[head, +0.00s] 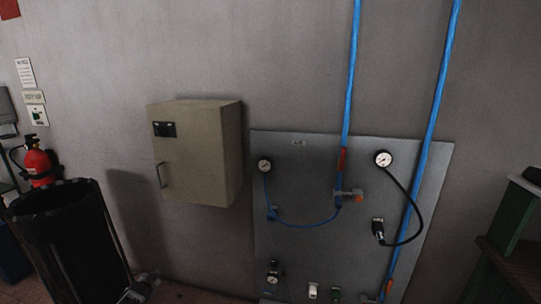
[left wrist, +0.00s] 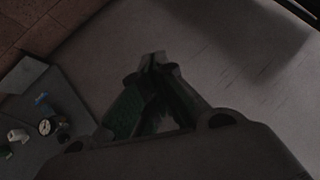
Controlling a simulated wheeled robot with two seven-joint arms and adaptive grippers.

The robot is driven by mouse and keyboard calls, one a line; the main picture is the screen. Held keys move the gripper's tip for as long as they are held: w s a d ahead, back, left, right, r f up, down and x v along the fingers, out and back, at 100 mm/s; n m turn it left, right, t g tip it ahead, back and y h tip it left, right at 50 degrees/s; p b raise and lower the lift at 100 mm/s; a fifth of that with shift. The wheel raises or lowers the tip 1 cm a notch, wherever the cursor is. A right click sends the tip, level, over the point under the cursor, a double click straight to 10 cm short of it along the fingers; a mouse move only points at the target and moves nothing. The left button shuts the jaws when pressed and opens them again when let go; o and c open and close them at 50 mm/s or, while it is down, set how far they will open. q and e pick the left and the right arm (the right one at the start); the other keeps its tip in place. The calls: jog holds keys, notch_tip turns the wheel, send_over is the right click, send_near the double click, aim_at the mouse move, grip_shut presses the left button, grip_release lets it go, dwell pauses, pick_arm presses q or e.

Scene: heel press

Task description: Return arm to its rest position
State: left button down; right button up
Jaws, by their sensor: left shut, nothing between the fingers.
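My left gripper (head: 143,287) shows small at the bottom edge of the head view, below the wall cabinet and just right of the black bin. It also shows in the left wrist view (left wrist: 153,62), where its fingertips meet with nothing between them. It is apart from the wall panel. The rest of my left arm is out of the head view. My right gripper is in neither view.
A grey panel (head: 330,250) with gauges, hoses and valves is on the wall, with blue pipes (head: 353,60) above. A beige cabinet (head: 190,155) hangs left of it. A black bin (head: 62,235) and red fire extinguisher (head: 38,163) stand at left. A green frame (head: 508,225) is at right.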

pick_arm(q)
jog(key=s+d+f+g+h, duration=0.1)
jog(key=s+d+f+g, duration=0.1)
jog(key=s+d+f, duration=0.55)
jog(key=s+d+f+n+g+h, duration=0.1)
jog(key=s+d+f, duration=0.2)
jog(key=s+f, duration=0.85)
jog(key=s+d+f+g, duration=0.2)
jog(key=s+d+f, duration=0.3)
jog(key=s+f, duration=0.45)
jog(key=s+d+f+g, duration=0.1)
jog(key=s+d+f, duration=0.2)
jog(key=s, duration=1)
jog(key=s+d+f+g+h, duration=0.1)
jog(key=s+d+f+g, duration=0.1)
jog(key=s, duration=1.2)
jog(key=s+d+f+g, duration=0.1)
jog(key=s+d+f, duration=0.3)
jog(key=s, duration=0.9)
jog(key=shift+s+f+n+g, duration=0.15)
jog(key=shift+f+n+g, duration=0.15)
jog(key=shift+f+n, duration=0.1)
